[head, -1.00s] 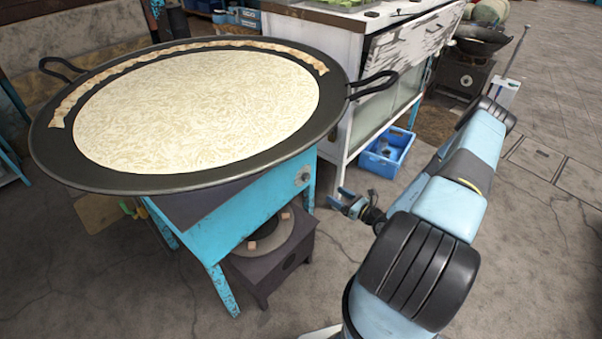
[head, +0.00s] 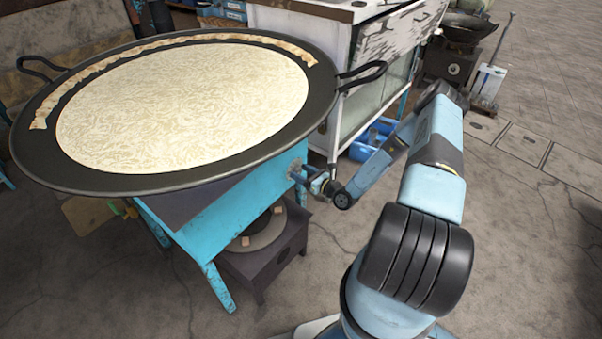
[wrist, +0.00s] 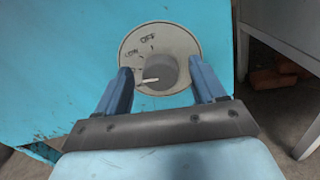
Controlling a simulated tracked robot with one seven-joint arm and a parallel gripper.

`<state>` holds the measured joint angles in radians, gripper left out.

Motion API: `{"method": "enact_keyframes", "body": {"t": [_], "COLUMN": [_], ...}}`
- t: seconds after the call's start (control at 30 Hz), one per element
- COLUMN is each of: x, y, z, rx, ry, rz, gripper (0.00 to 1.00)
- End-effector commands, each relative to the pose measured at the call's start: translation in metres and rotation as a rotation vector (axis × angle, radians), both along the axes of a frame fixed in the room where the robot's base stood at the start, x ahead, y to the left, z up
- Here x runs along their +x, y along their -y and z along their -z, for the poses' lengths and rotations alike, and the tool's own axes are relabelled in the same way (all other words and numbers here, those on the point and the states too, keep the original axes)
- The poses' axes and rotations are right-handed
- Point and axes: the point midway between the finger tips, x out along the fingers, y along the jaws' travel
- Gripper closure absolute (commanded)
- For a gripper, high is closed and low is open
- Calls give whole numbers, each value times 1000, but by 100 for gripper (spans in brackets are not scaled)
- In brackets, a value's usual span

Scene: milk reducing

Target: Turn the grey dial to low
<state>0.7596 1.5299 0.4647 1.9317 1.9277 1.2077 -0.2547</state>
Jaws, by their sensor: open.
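The grey dial (wrist: 160,71) sits on a round pale plate (wrist: 163,44) on the blue stand (wrist: 60,70). In the wrist view the plate reads OFF at the top and LOW at the upper left. The dial's white pointer mark lies at its lower left, pointing left. My gripper (wrist: 160,80) is open, with one blue finger on each side of the dial; I cannot tell whether they touch it. In the head view my gripper (head: 303,178) is at the right side of the blue stand and hides the dial.
A wide black pan (head: 95,180) of pale milk (head: 185,100) rests above the stand; its right handle (head: 362,76) juts out above my arm. A dark burner box (head: 262,262) is below. A white cabinet (head: 340,110) and blue crate (head: 372,140) stand behind.

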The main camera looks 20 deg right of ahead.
Motion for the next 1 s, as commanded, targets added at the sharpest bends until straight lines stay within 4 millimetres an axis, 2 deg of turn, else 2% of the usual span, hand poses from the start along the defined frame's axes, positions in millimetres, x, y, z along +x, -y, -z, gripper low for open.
{"method": "enact_keyframes", "body": {"t": [0.4,0.9,1.0], "x": [5,5,5], "y": [-4,-3,-2], "z": [0,0,0], "rx": [0,-1,-1], "ry": [0,0,0], "rz": [0,1,1], "gripper": [32,80,86]}}
